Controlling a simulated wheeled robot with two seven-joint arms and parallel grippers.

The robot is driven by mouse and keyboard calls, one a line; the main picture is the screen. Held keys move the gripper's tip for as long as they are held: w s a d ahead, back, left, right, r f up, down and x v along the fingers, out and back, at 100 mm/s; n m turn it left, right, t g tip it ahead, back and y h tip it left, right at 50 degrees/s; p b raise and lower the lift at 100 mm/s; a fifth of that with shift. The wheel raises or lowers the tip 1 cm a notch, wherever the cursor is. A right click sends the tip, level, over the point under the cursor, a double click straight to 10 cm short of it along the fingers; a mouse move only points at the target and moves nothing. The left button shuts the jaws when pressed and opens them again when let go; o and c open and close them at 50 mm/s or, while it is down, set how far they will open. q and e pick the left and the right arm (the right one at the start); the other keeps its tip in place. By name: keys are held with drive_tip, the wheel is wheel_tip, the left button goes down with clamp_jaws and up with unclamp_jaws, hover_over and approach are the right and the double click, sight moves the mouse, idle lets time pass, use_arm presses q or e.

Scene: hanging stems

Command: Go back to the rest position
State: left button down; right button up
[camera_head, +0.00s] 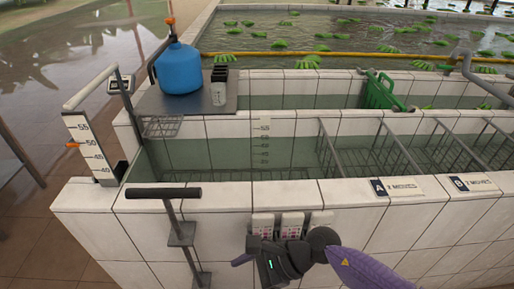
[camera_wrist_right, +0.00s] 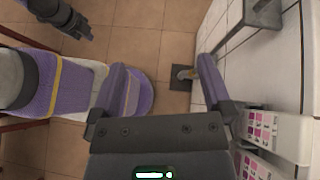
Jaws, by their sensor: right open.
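My right gripper (camera_head: 262,262) is in front of the white tiled tank wall, low in the head view, its purple arm coming in from the lower right. In the right wrist view its two purple fingers (camera_wrist_right: 162,66) stand wide apart. Only tiled floor and a dark floor plate show between them, so it is empty. A dark end of my other arm (camera_wrist_right: 62,16) shows at the top left of the right wrist view. Its jaws cannot be made out. The left gripper does not show in the head view.
The tiled tank wall (camera_head: 350,217) is close to the right gripper, with pink-marked white cards (camera_head: 292,223) on it. A black T-handle (camera_head: 163,193) stands to the left. A blue jug (camera_head: 179,68) and a dark cup stack (camera_head: 219,84) stand on a ledge behind. Open floor lies left.

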drive_tip(key=w+d+f+m+t+b, duration=0.1)
drive_tip(key=w+d+f+m+t, duration=0.15)
drive_tip(key=f+m+t, duration=0.7)
drive_tip(key=w+d+f+m+t+b, duration=0.2)
drive_tip(key=d+f+m, duration=0.1)
drive_tip(key=m, duration=1.3)
drive_tip(key=s+d+f+m+h+b, duration=0.1)
drive_tip(key=s+d+f+m+h, duration=0.25)
drive_tip(key=f+m, duration=0.3)
drive_tip(key=s+d+f+m+h+b, duration=0.1)
drive_tip(key=s+d+f+m+h, duration=0.2)
drive_tip(key=d+f+m, duration=0.3)
drive_tip(key=s+d+f+m+g+h, duration=0.1)
drive_tip(key=s+f+m+g, duration=0.2)
drive_tip(key=s+m, duration=0.2)
drive_tip(key=s+d+f+m+g+h+b, duration=0.1)
drive_tip(key=s+m, duration=0.5)
drive_tip(key=s, duration=0.6)
drive_tip(key=s+d+f+m+g+h, duration=0.3)
drive_tip(key=s+f+m+g, duration=0.2)
drive_tip(key=s, duration=0.4)
drive_tip(key=shift+s+f, duration=0.15)
drive_tip(key=shift+f, duration=0.75)
drive_tip(key=shift+d, duration=0.1)
